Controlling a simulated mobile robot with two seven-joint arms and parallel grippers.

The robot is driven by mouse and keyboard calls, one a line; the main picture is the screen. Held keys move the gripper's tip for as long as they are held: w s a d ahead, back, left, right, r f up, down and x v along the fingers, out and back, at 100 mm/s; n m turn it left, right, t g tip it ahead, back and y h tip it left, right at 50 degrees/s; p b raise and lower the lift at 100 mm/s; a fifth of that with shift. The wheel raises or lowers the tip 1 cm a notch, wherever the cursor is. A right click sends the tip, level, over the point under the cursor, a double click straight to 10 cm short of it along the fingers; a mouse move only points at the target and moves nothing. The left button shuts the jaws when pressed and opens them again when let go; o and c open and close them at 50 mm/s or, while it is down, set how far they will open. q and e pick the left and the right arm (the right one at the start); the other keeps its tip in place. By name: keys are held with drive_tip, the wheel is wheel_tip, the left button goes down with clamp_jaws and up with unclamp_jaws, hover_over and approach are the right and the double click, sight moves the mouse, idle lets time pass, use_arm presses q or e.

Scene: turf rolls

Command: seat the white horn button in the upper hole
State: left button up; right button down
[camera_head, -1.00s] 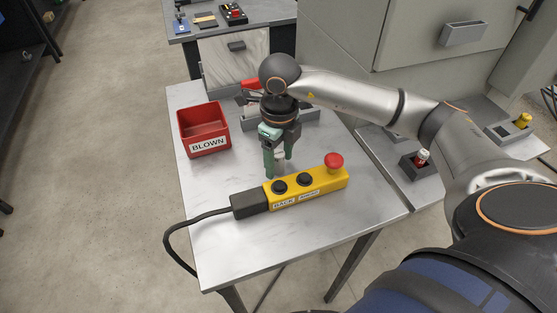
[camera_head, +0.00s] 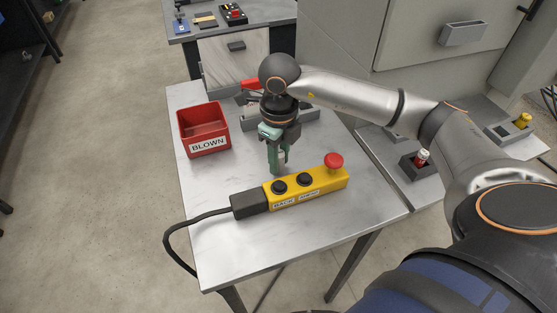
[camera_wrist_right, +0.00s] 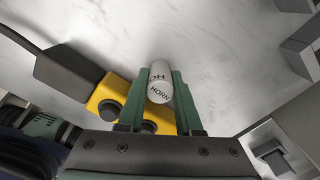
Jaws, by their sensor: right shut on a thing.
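My right gripper (camera_head: 278,168) points down over the table behind the yellow control box (camera_head: 325,181), its green fingers shut on the white horn button. In the right wrist view the white horn button (camera_wrist_right: 159,84) is a short white cylinder with HORN lettering, between the two green fingers (camera_wrist_right: 156,100). In the head view the fingers mostly hide it. The box carries two round black parts (camera_head: 279,187) (camera_head: 304,180) and a red mushroom button (camera_head: 334,161). I cannot make out an empty hole in it. My left gripper is out of view.
A red bin (camera_head: 205,128) marked BLOWN stands at the table's left. A grey rack (camera_head: 312,117) lies behind the gripper. A black cable (camera_head: 195,215) runs from the box off the left edge. The table's front is clear.

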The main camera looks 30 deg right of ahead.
drive_tip(key=shift+r, duration=0.6)
drive_tip(key=s+r, duration=0.1)
drive_tip(key=r, duration=0.1)
drive_tip(key=s+a+r, duration=0.1)
drive_tip(key=r, duration=0.2)
drive_tip(key=s+a+r, duration=0.1)
drive_tip(key=s+r, duration=0.1)
drive_tip(key=shift+a+r, duration=0.2)
drive_tip(key=shift+r, duration=0.15)
drive_tip(key=s+a+r, duration=0.4)
drive_tip(key=s, duration=0.4)
drive_tip(key=shift+a, duration=0.35)
